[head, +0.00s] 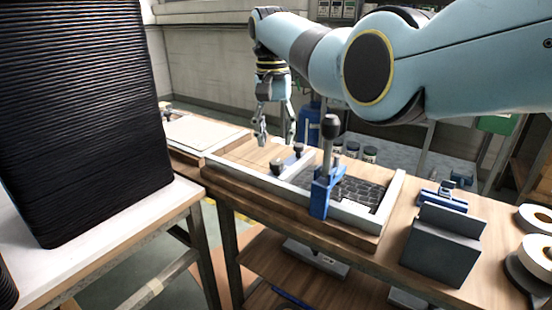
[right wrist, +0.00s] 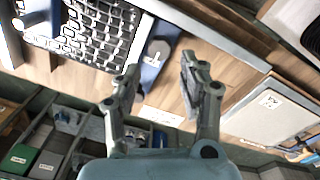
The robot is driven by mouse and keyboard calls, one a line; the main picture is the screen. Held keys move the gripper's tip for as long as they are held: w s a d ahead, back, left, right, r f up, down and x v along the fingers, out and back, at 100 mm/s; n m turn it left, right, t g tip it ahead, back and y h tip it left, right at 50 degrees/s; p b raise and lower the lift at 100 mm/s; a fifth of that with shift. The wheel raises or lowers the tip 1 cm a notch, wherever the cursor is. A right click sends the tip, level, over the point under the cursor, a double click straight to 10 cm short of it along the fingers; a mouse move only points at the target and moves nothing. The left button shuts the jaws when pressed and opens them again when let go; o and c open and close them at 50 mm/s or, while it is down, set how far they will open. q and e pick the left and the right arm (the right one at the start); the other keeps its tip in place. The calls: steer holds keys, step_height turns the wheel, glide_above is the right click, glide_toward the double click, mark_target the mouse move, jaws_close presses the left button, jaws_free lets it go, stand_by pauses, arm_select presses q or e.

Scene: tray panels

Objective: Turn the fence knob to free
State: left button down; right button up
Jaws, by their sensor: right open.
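A light-framed tray (head: 394,195) sits on the wooden bench with a dark gridded panel (head: 362,192) in its right part. A small dark knob (head: 277,166) stands at the fence across the tray, with another dark knob (head: 298,148) behind it. In the right wrist view a round grey knob (right wrist: 158,50) sits on a blue strip beside the gridded panel (right wrist: 95,30). My right gripper (head: 275,136) is open and empty, pointing down above the tray's far left part. In its wrist view the fingertips (right wrist: 160,72) are apart, on either side of the knob's line. My left gripper is out of view.
A blue clamp (head: 321,196) with a tall black handle rises at the tray's front edge. A tall black ribbed stack (head: 80,120) fills the left. Jars (head: 369,154) stand behind the tray.

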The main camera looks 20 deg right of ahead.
mark_target(276, 162)
step_height(276, 162, down, 4)
steer(key=shift+d+f+b, duration=0.1)
steer(key=shift+b, duration=0.25)
step_height(276, 162, down, 2)
steer(key=shift+f+b, duration=0.1)
steer(key=shift+b, duration=0.2)
steer(key=shift+c, duration=1.8)
jaws_close()
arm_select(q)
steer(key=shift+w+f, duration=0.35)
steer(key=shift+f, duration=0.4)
